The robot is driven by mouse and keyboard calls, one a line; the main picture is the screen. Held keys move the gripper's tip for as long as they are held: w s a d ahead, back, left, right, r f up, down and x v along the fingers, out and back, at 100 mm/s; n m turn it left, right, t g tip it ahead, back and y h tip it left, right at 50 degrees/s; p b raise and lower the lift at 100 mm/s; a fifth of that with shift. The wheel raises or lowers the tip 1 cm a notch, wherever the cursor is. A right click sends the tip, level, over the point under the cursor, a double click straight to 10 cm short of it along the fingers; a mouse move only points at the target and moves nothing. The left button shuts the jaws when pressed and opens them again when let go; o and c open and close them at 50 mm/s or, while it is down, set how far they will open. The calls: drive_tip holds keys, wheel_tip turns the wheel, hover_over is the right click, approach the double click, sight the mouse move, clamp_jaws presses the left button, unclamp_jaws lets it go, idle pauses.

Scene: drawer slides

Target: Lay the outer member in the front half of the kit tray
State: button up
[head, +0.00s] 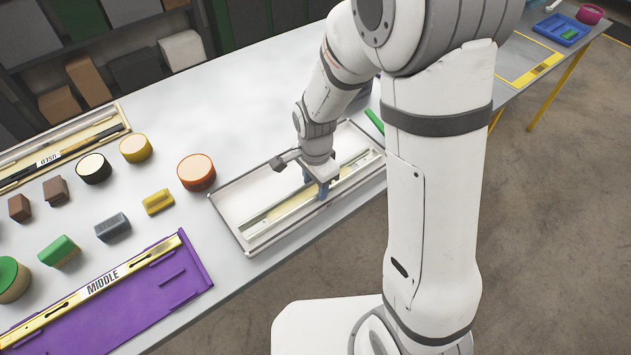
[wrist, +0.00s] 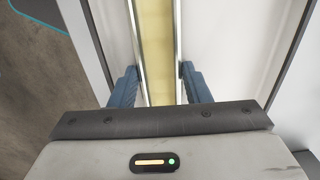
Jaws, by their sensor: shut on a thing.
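The outer member is a long channel with silver edges and a pale yellow inner face (head: 278,211). It lies lengthwise along the front half of the white kit tray (head: 240,188), within the tray's walls. My gripper (head: 323,190) points down over the tray and is shut on the member near its middle. In the wrist view the blue fingers (wrist: 160,85) stand on either side of the channel (wrist: 158,40). I cannot tell whether the member touches the tray floor. My gripper and wrist hide part of it and part of the tray.
An orange-topped round container (head: 196,172) stands just left of the tray. A purple tray (head: 160,290) with a rail labelled MIDDLE (head: 102,284) lies front left. Several small blocks and jars stand between it and another rail tray (head: 122,112). A green bar (head: 374,121) lies behind the tray.

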sight(315, 191)
drive_tip(key=o, duration=1.2)
drive_tip(key=shift+o, duration=0.2)
wheel_tip(315, 191, up, 8)
drive_tip(key=shift+f, duration=0.15)
drive_tip(key=s+d+r+n+t, duration=0.2)
drive_tip(key=s+d+r+n, duration=0.9)
drive_tip(key=s, duration=0.1)
drive_tip(key=shift+s+d+n+t+p, duration=0.2)
drive_tip(key=shift+d+n+t+p, duration=0.05)
drive_tip(key=shift+n+t+p, duration=0.05)
